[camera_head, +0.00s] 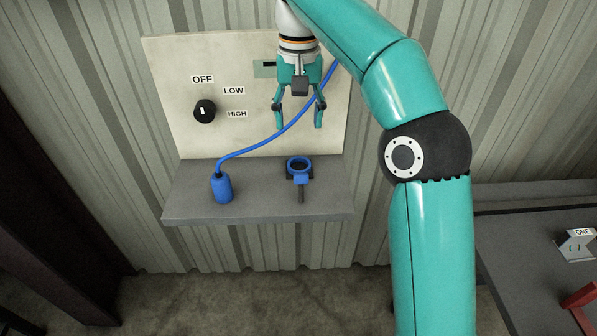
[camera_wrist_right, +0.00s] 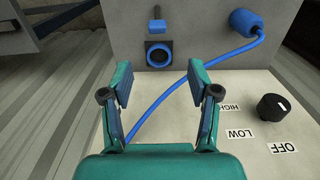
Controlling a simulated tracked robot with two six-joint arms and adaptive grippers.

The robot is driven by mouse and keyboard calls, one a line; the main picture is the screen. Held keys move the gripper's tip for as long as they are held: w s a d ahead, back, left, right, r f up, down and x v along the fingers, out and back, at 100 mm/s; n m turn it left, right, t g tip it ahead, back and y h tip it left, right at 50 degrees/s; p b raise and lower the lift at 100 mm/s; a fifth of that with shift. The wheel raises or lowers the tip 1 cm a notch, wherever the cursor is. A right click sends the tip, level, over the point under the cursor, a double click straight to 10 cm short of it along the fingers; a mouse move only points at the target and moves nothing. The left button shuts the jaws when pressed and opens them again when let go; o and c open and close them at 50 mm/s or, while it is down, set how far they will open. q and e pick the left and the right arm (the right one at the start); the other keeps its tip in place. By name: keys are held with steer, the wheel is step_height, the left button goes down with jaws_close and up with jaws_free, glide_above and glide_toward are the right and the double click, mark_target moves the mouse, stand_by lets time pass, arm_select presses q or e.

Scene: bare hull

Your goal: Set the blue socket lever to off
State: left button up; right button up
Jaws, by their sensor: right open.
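The blue socket is a blue ring (camera_head: 299,167) in a dark mount on the grey shelf. Its short dark lever (camera_head: 301,193) with a blue base points toward the shelf's front edge. In the wrist view the ring (camera_wrist_right: 158,54) and lever (camera_wrist_right: 157,24) lie beyond my fingers. My right gripper (camera_head: 298,126) is open and empty, pointing down above and behind the socket, in front of the panel, touching neither ring nor lever. Its two fingers also show in the wrist view (camera_wrist_right: 159,78). My left gripper is not in view.
A blue plug (camera_head: 222,189) stands on the shelf (camera_head: 260,208), left of the socket. Its blue cable (camera_head: 275,135) runs up behind my right gripper. A black knob (camera_head: 204,111) beside OFF, LOW and HIGH labels is on the panel (camera_head: 165,60). A table (camera_head: 520,240) stands right.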

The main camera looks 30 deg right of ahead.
mark_target(301, 174)
steer(key=f+b, duration=0.1)
steer(key=f, duration=0.4)
steer(key=f+b, duration=0.1)
steer(key=f, duration=0.9)
steer(key=shift+s+d+b, duration=0.1)
steer(key=shift+d+b, duration=0.15)
steer(key=shift+b, duration=0.15)
jaws_close()
